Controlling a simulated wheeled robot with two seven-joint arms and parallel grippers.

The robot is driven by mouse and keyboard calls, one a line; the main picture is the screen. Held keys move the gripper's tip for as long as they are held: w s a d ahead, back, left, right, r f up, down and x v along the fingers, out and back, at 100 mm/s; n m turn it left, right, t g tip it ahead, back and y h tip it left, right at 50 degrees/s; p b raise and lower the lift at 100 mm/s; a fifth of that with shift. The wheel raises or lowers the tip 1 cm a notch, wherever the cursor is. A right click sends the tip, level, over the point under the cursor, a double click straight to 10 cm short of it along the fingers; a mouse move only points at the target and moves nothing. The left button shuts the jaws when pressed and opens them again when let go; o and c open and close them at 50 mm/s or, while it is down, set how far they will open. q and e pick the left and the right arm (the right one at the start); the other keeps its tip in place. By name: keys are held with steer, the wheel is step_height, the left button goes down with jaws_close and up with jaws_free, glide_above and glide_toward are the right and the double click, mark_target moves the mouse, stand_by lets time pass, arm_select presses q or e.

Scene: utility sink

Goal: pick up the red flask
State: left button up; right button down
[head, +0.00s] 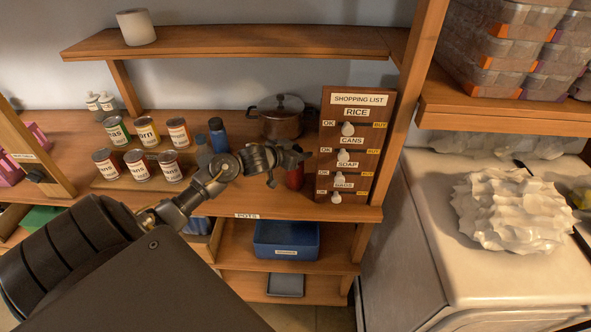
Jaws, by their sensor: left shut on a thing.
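The red flask (295,179) stands on the wooden counter, just left of the shopping list board. My left gripper (287,166) reaches in from the left and is shut on the red flask. The gripper covers the flask's upper part and left side, so only some of its red body shows. The flask looks upright, and I cannot tell whether its base touches the counter. My right gripper is not in view.
A shopping list board (358,145) with sliders stands close on the right. A lidded pot (281,119) sits behind. A blue bottle (217,134) and several cans (147,132) stand left. A blue bin (287,238) is on the shelf below.

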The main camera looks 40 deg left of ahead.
arm_select(q)
jaws_close()
steer(key=shift+r, duration=0.2)
